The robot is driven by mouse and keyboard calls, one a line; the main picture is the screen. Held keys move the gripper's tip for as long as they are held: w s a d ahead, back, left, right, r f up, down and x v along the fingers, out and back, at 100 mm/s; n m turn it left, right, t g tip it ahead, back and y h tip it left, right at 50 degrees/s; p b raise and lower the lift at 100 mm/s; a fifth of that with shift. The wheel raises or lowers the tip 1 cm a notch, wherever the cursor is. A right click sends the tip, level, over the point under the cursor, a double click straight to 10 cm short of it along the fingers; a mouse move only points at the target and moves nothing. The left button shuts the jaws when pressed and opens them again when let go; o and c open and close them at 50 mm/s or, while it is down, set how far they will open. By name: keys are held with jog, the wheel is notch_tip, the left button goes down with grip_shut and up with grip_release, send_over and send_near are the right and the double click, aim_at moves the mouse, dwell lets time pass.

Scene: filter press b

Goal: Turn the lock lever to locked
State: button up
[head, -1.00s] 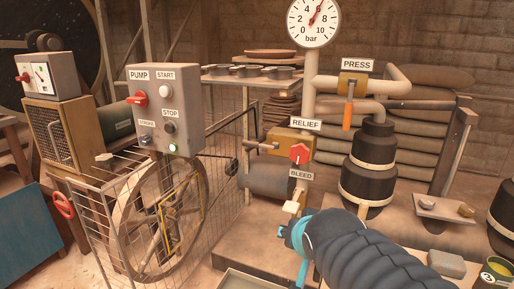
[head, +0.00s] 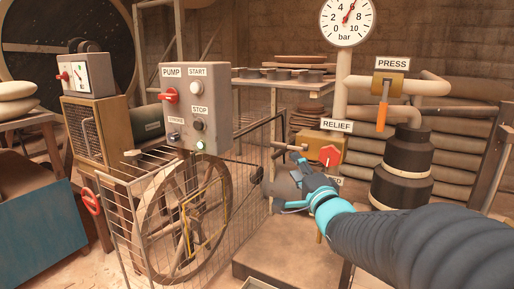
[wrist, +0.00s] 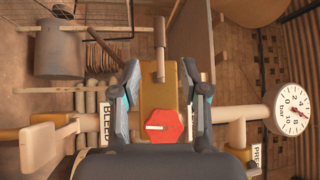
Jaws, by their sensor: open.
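A short lever with a tan grip sticks out to the left of the brass relief block in the head view (head: 290,147); in the wrist view the lever (wrist: 159,45) points up from the block (wrist: 158,90). It may be the lock lever; I see no lock label on it. A red six-sided knob (head: 330,155) with a white mark sits on the block's face, and it also shows in the wrist view (wrist: 164,127). My gripper (head: 304,178) is open and empty just below and in front of the block. In the wrist view its fingers (wrist: 165,88) appear on either side of the block; contact is unclear.
The pump panel (head: 196,108) and wire cage (head: 180,215) around a large wheel stand to the left. The press valve's orange handle (head: 382,116) hangs down at upper right. The bleed valve (wrist: 50,140) lies close to my gripper. A pressure gauge (head: 347,20) stands above.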

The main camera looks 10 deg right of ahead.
aim_at(281, 148)
jog(key=x, duration=1.2)
jog(key=shift+w, duration=0.2)
grip_shut()
